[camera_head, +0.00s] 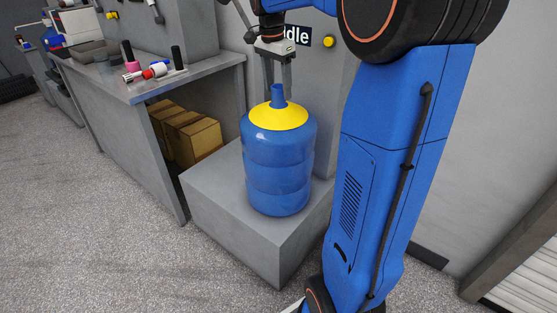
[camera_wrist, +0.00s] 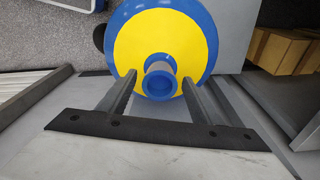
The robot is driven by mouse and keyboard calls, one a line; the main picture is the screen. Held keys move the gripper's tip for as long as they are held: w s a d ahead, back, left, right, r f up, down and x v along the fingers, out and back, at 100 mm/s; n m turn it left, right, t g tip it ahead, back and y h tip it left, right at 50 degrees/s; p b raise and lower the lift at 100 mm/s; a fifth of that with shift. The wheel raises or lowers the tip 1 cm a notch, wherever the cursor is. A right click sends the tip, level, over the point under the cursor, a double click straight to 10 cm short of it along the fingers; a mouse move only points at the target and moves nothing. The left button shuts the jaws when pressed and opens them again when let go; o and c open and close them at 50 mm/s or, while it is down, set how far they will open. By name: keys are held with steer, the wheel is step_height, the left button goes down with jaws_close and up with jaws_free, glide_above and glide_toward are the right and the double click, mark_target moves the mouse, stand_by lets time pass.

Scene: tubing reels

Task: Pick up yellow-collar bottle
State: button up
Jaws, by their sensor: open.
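The yellow-collar bottle (camera_head: 279,160) is a large blue bottle with a yellow collar and a narrow blue neck. It stands upright on a grey block (camera_head: 225,200). My gripper (camera_head: 279,95) is above it, pointing down, with the neck near its fingertips. In the wrist view the bottle's yellow collar (camera_wrist: 192,47) and round neck opening show from above. My gripper (camera_wrist: 160,90) is open there, with one finger on each side of the neck. Gaps seem to show between the fingers and the neck; exact depth is hard to tell.
A grey workbench (camera_head: 200,70) stands left of the block, with tools and a red-and-white part (camera_head: 150,72) on top. Cardboard boxes (camera_head: 187,137) sit under it. A wall with a sign (camera_head: 297,35) is behind the bottle. The floor (camera_head: 100,240) at front left is clear.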

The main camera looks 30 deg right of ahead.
steer(key=shift+d+f, duration=0.15)
steer(key=shift+f, duration=1.1)
steer(key=shift+c, duration=0.7)
jaws_close()
steer(key=shift+r, duration=0.1)
